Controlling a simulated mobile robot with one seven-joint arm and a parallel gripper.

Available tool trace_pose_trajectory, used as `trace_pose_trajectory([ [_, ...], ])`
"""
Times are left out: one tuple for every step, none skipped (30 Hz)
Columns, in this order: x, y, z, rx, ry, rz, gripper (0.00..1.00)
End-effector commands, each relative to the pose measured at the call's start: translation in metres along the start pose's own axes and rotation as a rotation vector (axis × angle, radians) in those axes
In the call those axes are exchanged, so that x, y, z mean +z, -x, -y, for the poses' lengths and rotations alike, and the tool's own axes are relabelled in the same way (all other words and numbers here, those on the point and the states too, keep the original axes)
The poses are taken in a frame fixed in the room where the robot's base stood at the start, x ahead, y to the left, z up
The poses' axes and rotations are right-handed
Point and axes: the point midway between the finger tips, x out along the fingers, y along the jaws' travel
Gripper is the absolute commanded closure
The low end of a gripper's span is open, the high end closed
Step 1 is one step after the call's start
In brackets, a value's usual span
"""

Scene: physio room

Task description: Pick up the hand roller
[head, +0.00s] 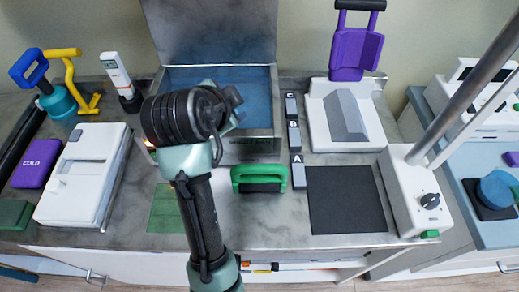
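The likely hand roller (259,174) has a green handle frame over a dark cylinder. It lies on the grey counter in front of the open metal basin, just right of my arm. My gripper (232,101) is at the far end of my arm, over the left part of the basin and behind the roller. My own dark wrist hides most of it, and its fingers cannot be made out. The roller stands apart from the arm in the picture, with nothing touching it.
The metal basin (262,147) has its lid raised behind. A black mat (346,200) and white control box (412,195) lie right; lettered blocks (294,140) stand between basin and white stand (340,140). A white device (82,176) and purple COLD pack (37,164) lie left. A green mat (163,212) is partly behind my arm.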

Motion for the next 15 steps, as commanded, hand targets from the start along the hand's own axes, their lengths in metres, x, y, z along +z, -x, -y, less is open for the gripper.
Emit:
trace_pose_trajectory([
  [-0.003, 0.014, 0.004, 0.071, -0.032, 0.02, 0.38],
  [0.0, 0.017, 0.001, 0.112, -0.054, 0.028, 0.38],
  [0.003, 0.021, -0.004, 0.168, -0.085, 0.036, 0.38],
  [0.004, 0.024, -0.008, 0.209, -0.108, 0.039, 0.38],
  [0.006, 0.029, -0.012, 0.251, -0.129, 0.042, 0.38],
  [0.009, 0.034, -0.017, 0.307, -0.157, 0.042, 0.38],
  [0.01, 0.039, -0.021, 0.348, -0.179, 0.039, 0.38],
  [0.011, 0.044, -0.025, 0.389, -0.199, 0.036, 0.38],
  [0.013, 0.051, -0.03, 0.439, -0.224, 0.029, 0.38],
  [0.014, 0.055, -0.034, 0.475, -0.242, 0.021, 0.38],
  [0.015, 0.06, -0.037, 0.507, -0.258, 0.013, 0.38],
  [0.016, 0.065, -0.042, 0.548, -0.278, 0.003, 0.38],
  [0.017, 0.069, -0.045, 0.574, -0.29, -0.005, 0.38],
  [0.018, 0.072, -0.048, 0.598, -0.302, -0.014, 0.38],
  [0.018, 0.076, -0.051, 0.624, -0.315, -0.024, 0.38],
])
